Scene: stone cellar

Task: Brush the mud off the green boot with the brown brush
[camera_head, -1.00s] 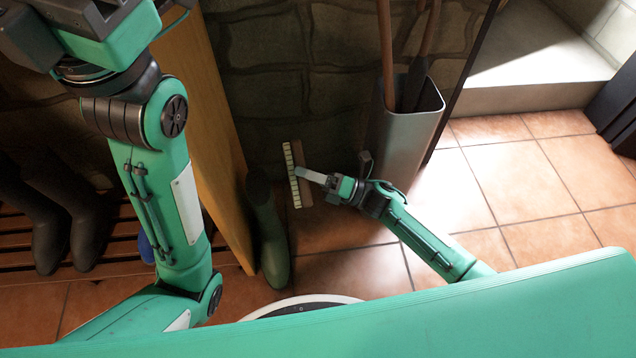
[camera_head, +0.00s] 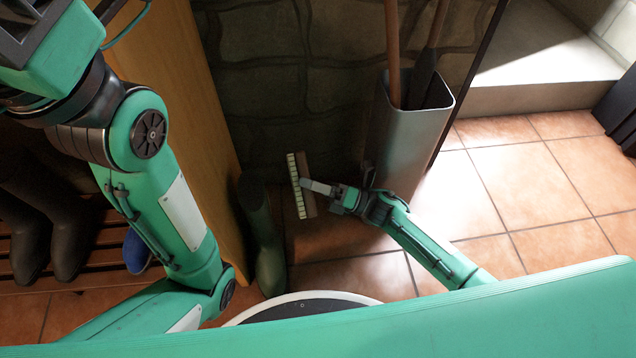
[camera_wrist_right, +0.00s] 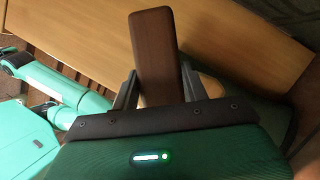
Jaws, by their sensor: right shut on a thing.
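The green boot (camera_head: 265,240) stands upright on the tiled floor beside the end of a wooden panel. No mud can be made out on its dark surface. The brown brush (camera_head: 308,190) with pale bristles is just right of the boot, bristles turned toward it; a narrow gap shows between them in the head view. My right gripper (camera_head: 308,186) is shut on the brush. In the right wrist view the brush's brown back (camera_wrist_right: 156,55) sticks out between the fingers (camera_wrist_right: 160,92), and the bristles are hidden. My left arm crosses the left side, but its gripper is out of view.
The wooden panel (camera_head: 180,100) rises left of the boot. Dark boots (camera_head: 72,235) and a blue item (camera_head: 136,250) are on a slatted rack at left. A grey metal bin (camera_head: 405,135) with long handles stands behind my right arm. Open tiles lie at right.

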